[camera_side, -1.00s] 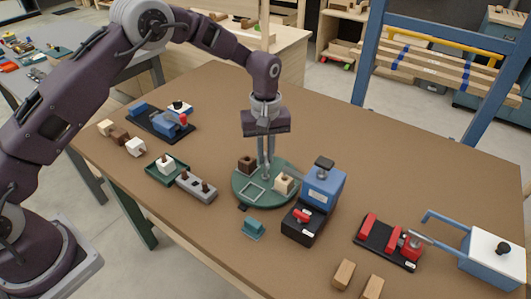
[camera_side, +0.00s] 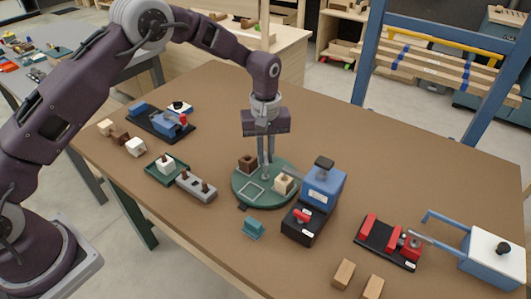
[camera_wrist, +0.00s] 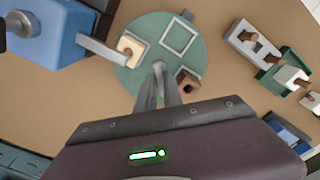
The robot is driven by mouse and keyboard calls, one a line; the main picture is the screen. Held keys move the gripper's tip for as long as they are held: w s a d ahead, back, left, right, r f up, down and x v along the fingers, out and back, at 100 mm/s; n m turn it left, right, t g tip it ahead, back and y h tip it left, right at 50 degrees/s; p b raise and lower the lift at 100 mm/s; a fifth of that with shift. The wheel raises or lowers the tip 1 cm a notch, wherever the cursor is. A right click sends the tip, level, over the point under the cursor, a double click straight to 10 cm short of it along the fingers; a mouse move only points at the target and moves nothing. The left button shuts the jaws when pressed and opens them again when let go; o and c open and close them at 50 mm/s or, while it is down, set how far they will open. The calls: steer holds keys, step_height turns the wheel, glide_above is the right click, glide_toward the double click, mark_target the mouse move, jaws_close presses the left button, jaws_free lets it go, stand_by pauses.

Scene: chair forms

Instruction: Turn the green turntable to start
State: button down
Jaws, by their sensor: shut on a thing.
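The round green turntable (camera_side: 253,204) lies on the brown table near its middle and also shows in the wrist view (camera_wrist: 146,27). It bears a dark brown block (camera_side: 246,164), a cream block (camera_side: 284,183) and a pale square outline (camera_side: 251,191). A small grey knob (camera_side: 265,176) stands at its centre. My gripper (camera_side: 266,172) points down over the turntable with its fingers shut on this knob. In the wrist view the fingers (camera_wrist: 158,92) partly hide the knob's lower part.
A blue machine (camera_side: 323,186) with an arm reaching over the cream block stands right of the turntable. A small teal block (camera_side: 253,228) lies in front. A grey peg strip (camera_side: 196,187) and green tray (camera_side: 167,169) lie left. Red clamps (camera_side: 390,240) sit farther right.

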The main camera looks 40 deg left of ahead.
steer(key=shift+r+m, duration=0.1)
steer(key=shift+m, duration=2.1)
steer(key=shift+w+m, duration=0.1)
steer(key=shift+m, duration=6.5)
steer(key=c, duration=1.5)
jaws_free()
